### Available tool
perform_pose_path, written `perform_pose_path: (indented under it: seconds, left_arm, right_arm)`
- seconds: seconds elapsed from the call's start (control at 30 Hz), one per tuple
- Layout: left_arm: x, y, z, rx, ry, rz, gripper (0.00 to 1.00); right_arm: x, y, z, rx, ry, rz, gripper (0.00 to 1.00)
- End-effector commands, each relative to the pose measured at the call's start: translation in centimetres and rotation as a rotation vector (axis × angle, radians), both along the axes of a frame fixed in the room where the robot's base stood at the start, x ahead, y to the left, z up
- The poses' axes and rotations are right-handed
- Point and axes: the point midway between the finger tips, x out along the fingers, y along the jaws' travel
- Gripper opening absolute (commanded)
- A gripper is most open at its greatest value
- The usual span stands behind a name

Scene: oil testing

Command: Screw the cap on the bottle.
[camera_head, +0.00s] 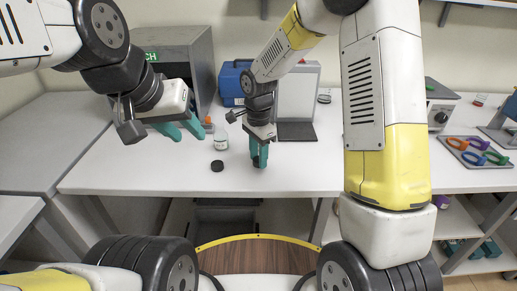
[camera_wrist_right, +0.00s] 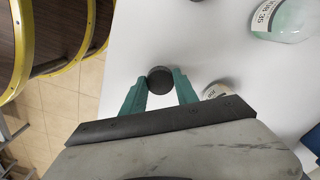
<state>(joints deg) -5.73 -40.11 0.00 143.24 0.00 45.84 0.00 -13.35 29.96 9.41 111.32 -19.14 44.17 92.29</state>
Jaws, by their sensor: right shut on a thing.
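A clear glass bottle (camera_head: 221,141) stands on the white table; in the right wrist view a labelled bottle (camera_wrist_right: 285,20) shows at the top right. A black cap (camera_head: 217,165) lies on the table in front of the bottle. My right gripper (camera_head: 259,157) points down, right of the bottle. It is shut on a round black cap (camera_wrist_right: 160,80), held between the teal fingertips. A second labelled bottle (camera_wrist_right: 216,90) shows partly, beside the right fingers in the wrist view. My left gripper (camera_head: 183,131) is open and empty, left of the bottle above the table.
A grey cabinet (camera_head: 185,55) stands at the back left. A blue case (camera_head: 232,82) and a silver box (camera_head: 299,92) stand behind my right gripper. A tray of coloured ring-handled things (camera_head: 476,151) lies far right. The front table edge is close to my right gripper.

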Motion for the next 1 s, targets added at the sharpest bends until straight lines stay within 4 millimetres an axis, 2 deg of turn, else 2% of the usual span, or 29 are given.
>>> perform_pose_path:
  seconds: [0.1, 0.27, 0.5, 0.7, 0.8, 1.0]
  left_arm:
    - [0.0, 0.0, 0.0, 0.0, 0.0, 0.0, 0.36]
    - [0.0, 0.0, 0.0, 0.0, 0.0, 0.0, 0.36]
    - [0.0, 0.0, 0.0, 0.0, 0.0, 0.0, 0.36]
    - [0.0, 0.0, 0.0, 0.0, 0.0, 0.0, 0.36]
    - [0.0, 0.0, 0.0, 0.0, 0.0, 0.0, 0.36]
    - [0.0, 0.0, 0.0, 0.0, 0.0, 0.0, 0.36]
  right_arm:
    - [0.1, 0.0, 1.9, 0.001, -0.005, 0.001, 0.0]
    - [-3.6, -0.7, 2.0, -0.001, -0.001, 0.002, 0.0]
    - [-9.9, -1.8, 2.6, 0.0, -0.001, 0.002, 0.0]
    - [-13.8, -2.6, 2.9, 0.001, -0.001, 0.001, 0.0]
    - [-14.9, -2.7, 3.0, 0.001, -0.001, 0.001, 0.0]
    - [-15.7, -2.9, 3.0, 0.001, -0.001, -0.001, 0.0]
